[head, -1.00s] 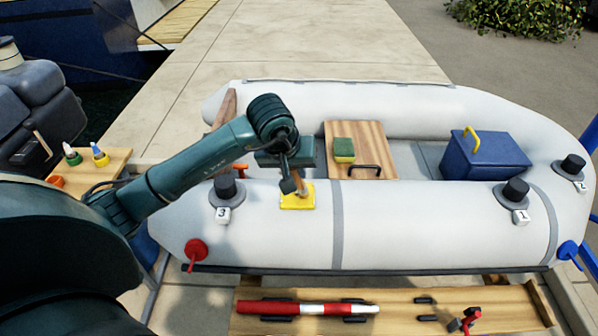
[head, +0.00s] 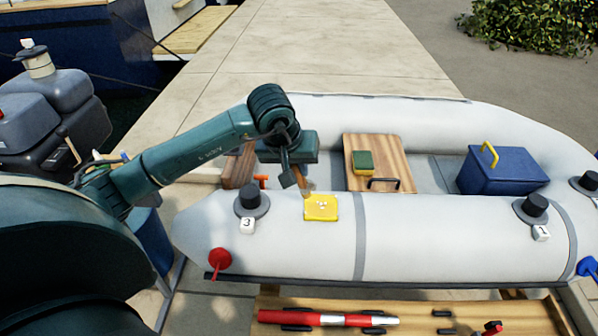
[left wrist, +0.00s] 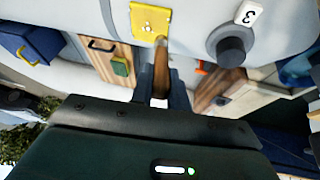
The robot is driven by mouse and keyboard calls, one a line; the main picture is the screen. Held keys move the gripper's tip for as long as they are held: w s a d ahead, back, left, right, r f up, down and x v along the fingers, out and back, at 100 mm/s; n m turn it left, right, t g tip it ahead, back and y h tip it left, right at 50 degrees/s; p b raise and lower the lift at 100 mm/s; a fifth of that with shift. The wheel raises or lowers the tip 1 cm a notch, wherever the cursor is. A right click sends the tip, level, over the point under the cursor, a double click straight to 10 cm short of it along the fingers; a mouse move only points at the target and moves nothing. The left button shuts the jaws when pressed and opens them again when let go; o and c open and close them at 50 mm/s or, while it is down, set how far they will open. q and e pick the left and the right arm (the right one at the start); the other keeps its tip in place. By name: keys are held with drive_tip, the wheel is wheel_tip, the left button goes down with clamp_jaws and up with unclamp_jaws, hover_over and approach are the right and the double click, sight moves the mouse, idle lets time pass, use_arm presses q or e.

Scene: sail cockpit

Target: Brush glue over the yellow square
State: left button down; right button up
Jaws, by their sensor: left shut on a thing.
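The yellow square (head: 321,207) lies on the near grey-white tube of the inflatable boat, with a few pale spots near its middle. It also shows at the top of the left wrist view (left wrist: 150,22). My left gripper (head: 294,178) is above and just behind the square, shut on a brush. The brush (left wrist: 161,68) has a brown wooden handle, and its tip is at the square's edge in the wrist view. I cannot tell whether the tip touches the square. My right gripper is not in view.
Black valve 3 (head: 250,199) stands left of the square and valve 1 (head: 533,207) far right. A wooden seat (head: 380,164) with a green and yellow sponge (head: 363,162) and a blue box (head: 501,170) are inside the boat. A red-and-white tube (head: 328,319) lies on the front bench.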

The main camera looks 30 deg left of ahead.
use_arm(q)
drive_tip(key=shift+r+p, duration=0.9)
drive_tip(key=shift+r, duration=1.1)
